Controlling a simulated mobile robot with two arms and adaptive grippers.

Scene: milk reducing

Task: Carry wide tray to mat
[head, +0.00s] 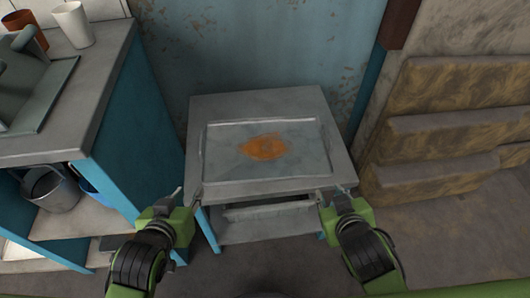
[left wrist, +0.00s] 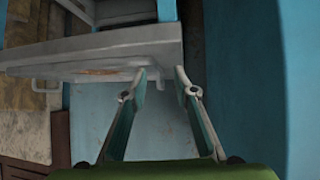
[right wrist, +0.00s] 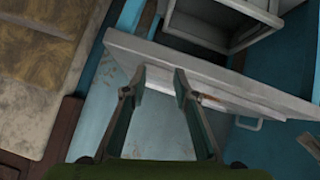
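The wide tray (head: 222,172) is a flat grey rectangle with a thin raised rim. It lies on a small grey table (head: 336,165) and has an orange-brown patch in its middle. A thin handle of it shows in the left wrist view (left wrist: 38,85) and in the right wrist view (right wrist: 248,126). My left gripper (head: 189,194) is open and empty near the table's front left corner. My right gripper (head: 332,192) is open and empty near its front right corner. Neither holds the tray. I cannot make out a mat.
A blue cabinet with a grey counter (head: 75,118) stands at left, with a white cup (head: 72,24), a brown cup (head: 25,30) and a sink (head: 38,95). A bucket (head: 50,188) sits inside it. Stepped brown ledges (head: 450,128) stand at right. A blue wall rises behind the table.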

